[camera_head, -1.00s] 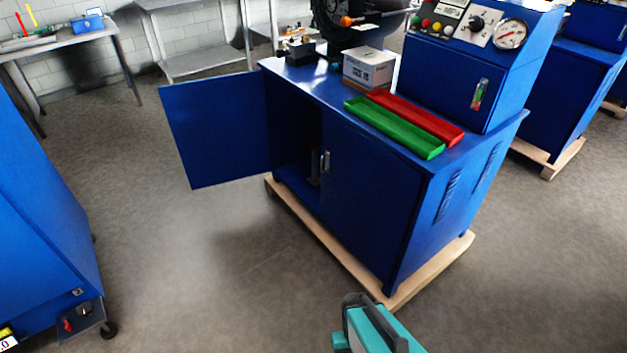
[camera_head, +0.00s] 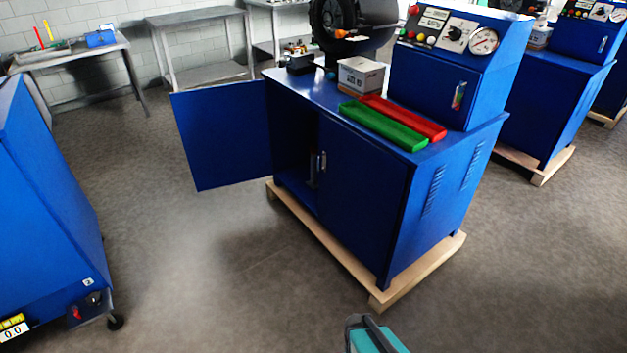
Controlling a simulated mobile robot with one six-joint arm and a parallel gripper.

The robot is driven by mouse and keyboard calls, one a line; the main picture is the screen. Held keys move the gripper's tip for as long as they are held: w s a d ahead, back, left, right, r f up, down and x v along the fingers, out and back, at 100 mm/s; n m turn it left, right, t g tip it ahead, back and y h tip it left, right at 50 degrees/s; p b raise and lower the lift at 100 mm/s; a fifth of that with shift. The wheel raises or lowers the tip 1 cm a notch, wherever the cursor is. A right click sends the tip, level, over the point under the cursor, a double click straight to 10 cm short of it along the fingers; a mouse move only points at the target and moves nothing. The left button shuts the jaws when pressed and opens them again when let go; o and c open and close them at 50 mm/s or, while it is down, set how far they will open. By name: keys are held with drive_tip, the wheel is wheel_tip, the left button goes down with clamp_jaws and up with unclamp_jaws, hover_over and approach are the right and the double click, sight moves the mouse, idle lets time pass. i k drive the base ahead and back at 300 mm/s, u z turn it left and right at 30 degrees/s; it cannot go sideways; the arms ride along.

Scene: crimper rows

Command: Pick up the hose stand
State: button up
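I cannot pick out the hose stand for certain. A slim, upright greyish object (camera_head: 312,167) stands inside the open left half of the blue crimper cabinet (camera_head: 359,212); it is small and dim, partly hidden by the closed right door, and I cannot tell what it is. The cabinet's left door (camera_head: 222,136) is swung wide open to the left. My gripper is not recognisable in the view, so its state and its distance from these things do not show.
A green tray (camera_head: 383,127), a red tray (camera_head: 404,117) and a white box (camera_head: 361,75) lie on the cabinet top. The cabinet stands on a wooden pallet (camera_head: 330,245). Another blue cabinet (camera_head: 45,210) is at left. The floor (camera_head: 190,270) between them is clear.

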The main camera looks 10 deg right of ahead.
sight(312, 183)
drive_tip(key=u, duration=0.55)
drive_tip(key=i, duration=0.85)
drive_tip(key=u, duration=0.95)
drive_tip(key=i, duration=1.6)
drive_tip(key=z, duration=0.5)
drive_tip(key=i, duration=1.15)
drive_tip(key=z, duration=0.55)
